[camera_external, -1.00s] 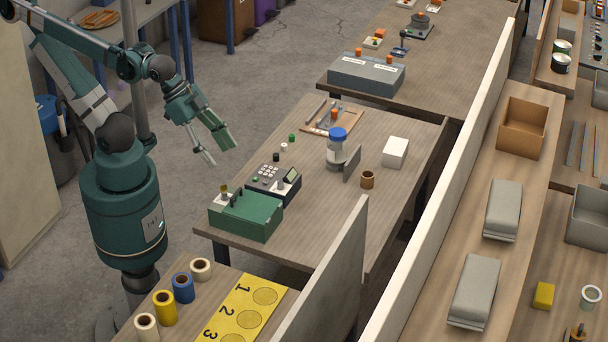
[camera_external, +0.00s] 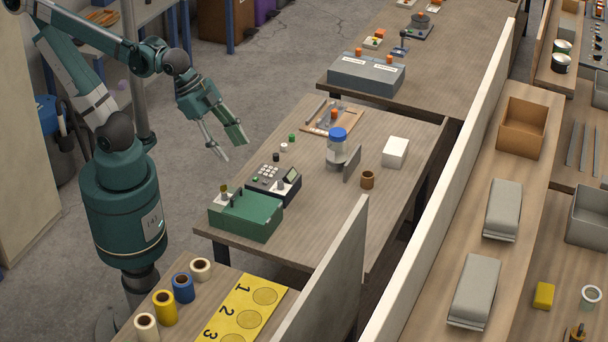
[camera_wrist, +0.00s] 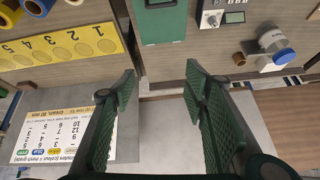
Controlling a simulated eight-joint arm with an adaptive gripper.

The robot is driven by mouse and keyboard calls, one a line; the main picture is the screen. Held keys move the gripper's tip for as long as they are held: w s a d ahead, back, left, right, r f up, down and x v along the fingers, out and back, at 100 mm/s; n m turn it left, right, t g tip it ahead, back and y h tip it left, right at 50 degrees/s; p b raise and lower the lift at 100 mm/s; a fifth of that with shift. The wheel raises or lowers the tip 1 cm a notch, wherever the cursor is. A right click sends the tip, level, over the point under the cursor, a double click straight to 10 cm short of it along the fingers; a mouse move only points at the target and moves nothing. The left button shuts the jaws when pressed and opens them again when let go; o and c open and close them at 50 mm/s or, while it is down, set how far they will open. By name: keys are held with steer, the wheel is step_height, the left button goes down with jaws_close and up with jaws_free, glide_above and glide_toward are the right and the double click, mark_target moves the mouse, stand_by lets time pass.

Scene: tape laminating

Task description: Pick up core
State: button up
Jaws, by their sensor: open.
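A small brown hollow cylinder (camera_external: 367,180), which looks like the core, stands upright on the middle wooden table, right of the green box and in front of the white block. A small brown round piece (camera_wrist: 239,59) near the jar in the wrist view may be the same core.
The table holds a green box (camera_external: 246,218), a keypad device (camera_external: 268,182), a blue-lidded jar (camera_external: 337,150) with an upright grey plate beside it, and a white block (camera_external: 395,153). A grey partition (camera_external: 325,270) stands at the front. Tape rolls (camera_external: 165,307) stand beside a numbered yellow mat (camera_external: 262,282).

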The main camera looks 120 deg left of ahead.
steer(key=w+a+r+m+g+p, duration=0.15)
steer(key=w+a+m, duration=0.25)
steer(key=w+a, duration=0.5)
steer(key=m+g+p, duration=0.3)
steer(key=m+g, duration=0.2)
steer(key=m, duration=0.7)
glide_above(368, 174)
steer(key=f, duration=2)
steer(key=shift+d, duration=0.4)
steer(key=shift+a+f, duration=0.25)
steer(key=shift+f, duration=0.15)
steer(key=shift+f, duration=0.1)
steer(key=shift+f, duration=1.2)
steer(key=shift+f, duration=0.1)
